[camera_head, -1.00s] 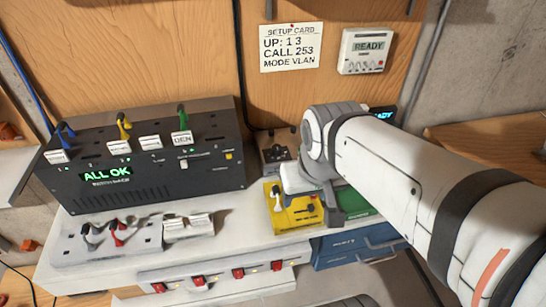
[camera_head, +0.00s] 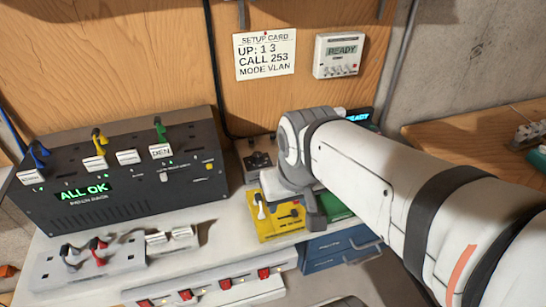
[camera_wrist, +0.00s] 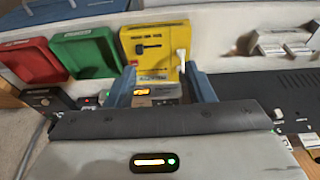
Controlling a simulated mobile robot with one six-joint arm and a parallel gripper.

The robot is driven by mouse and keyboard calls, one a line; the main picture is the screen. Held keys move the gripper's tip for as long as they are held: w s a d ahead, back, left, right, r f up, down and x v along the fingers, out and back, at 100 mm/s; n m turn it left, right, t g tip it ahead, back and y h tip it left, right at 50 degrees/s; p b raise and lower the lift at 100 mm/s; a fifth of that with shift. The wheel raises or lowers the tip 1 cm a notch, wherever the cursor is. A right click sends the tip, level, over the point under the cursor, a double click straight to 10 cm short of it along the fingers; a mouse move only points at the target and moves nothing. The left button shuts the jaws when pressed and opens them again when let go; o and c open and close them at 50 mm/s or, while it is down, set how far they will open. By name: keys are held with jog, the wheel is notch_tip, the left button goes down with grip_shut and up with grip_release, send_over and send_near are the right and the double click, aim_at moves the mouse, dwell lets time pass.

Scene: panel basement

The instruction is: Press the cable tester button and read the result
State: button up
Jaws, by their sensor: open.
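No unit in view is clearly labelled as the cable tester. A yellow unit (camera_head: 281,228) with a white lever and a dark slider sits on the bench; it also shows in the wrist view (camera_wrist: 152,68). A small dark box (camera_head: 258,165) with a knob stands behind it. My gripper (camera_head: 312,208) is over the right side of the yellow unit. In the wrist view my open gripper (camera_wrist: 163,88) has its blue-grey fingers spread, and a small unit with an orange display (camera_wrist: 141,92) shows between them. Whether the fingers touch anything cannot be told.
A black panel box (camera_head: 112,190) reads "ALL OK". A setup card (camera_head: 266,55) and a wall unit (camera_head: 340,55) reading "READY" hang behind. A blue "READY" display (camera_head: 357,116) is partly hidden by my arm. Red (camera_wrist: 36,60) and green (camera_wrist: 88,50) trays adjoin the yellow unit.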

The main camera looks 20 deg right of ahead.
grip_shut()
dwell(0.3)
dwell(1.1)
